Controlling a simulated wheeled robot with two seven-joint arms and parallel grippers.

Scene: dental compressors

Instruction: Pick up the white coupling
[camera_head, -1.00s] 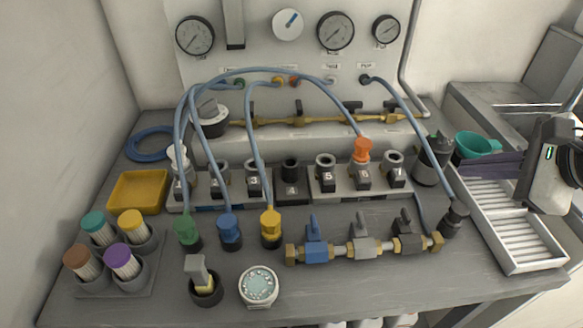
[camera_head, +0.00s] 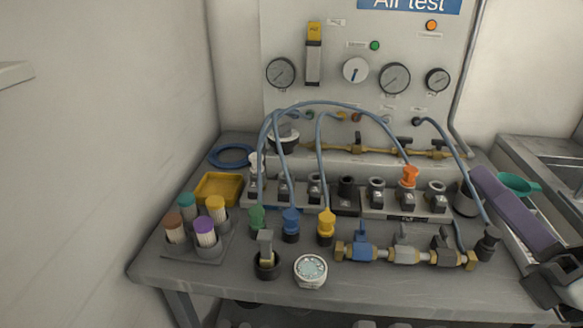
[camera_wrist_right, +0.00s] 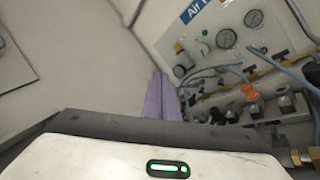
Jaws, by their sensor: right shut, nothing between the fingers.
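The white coupling (camera_head: 254,163) is at the left end of the row of numbered sockets on the bench, in the head view. It stands upright at the first socket with a blue hose on it; hoses partly cover it. I cannot make it out in the wrist view. My right gripper (camera_head: 480,176) has purple fingers and is at the right side of the bench, far from the coupling. Its fingers are shut and empty; they also show in the right wrist view (camera_wrist_right: 159,78). My left gripper is not in view.
Green (camera_head: 257,218), blue (camera_head: 291,221) and yellow (camera_head: 326,226) couplings stand in front of the sockets, with hoses arching above. An orange coupling (camera_head: 409,175) sits farther right. A valve manifold (camera_head: 404,255), a yellow tray (camera_head: 217,188) and a teal funnel (camera_head: 516,184) are nearby.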

